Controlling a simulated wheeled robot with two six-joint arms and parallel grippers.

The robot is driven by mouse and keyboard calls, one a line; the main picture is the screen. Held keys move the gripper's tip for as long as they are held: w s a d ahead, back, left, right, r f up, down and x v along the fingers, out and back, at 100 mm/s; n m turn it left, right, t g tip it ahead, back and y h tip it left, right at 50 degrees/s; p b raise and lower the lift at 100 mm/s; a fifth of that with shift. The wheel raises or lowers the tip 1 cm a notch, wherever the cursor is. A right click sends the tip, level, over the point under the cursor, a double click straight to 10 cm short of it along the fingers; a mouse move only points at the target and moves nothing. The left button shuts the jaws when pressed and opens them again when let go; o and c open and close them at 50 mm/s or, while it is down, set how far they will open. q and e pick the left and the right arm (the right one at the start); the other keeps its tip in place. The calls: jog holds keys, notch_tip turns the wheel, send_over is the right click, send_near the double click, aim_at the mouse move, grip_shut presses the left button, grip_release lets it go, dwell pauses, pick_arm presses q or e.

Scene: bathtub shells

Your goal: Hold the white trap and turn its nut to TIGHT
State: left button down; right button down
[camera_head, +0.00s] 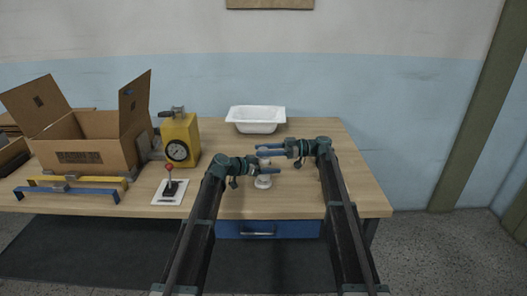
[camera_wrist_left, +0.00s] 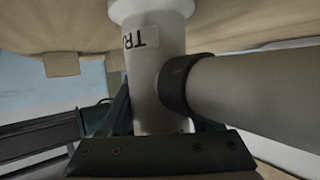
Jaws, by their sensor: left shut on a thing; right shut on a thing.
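The white trap (camera_head: 263,184) stands on the wooden table, largely hidden in the head view by my grippers. In the left wrist view its white body (camera_wrist_left: 155,55) fills the middle, with a partly visible label, a flange and a side pipe (camera_wrist_left: 255,90) joined at a dark ring (camera_wrist_left: 176,83). My left gripper (camera_head: 268,169) is shut on the trap's body. My right gripper (camera_head: 268,152) is shut just above it, at the trap's upper end, where the nut appears to be. The nut and its marking are too small and covered to read.
A white tub shell (camera_head: 256,127) stands behind the grippers. A yellow gauge box (camera_head: 178,140), a red-knobbed lever on a white plate (camera_head: 168,198), an open cardboard box (camera_head: 85,155), and yellow and blue bars (camera_head: 68,194) lie left. The table's right end is clear.

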jog(key=shift+w+n+g+h, duration=0.1)
jog(key=shift+n+g+h, duration=0.2)
jog(key=shift+n+g, duration=0.75)
jog(key=shift+g, duration=0.55)
jog(key=c, duration=0.7)
grip_release()
jog(key=shift+o, duration=0.2)
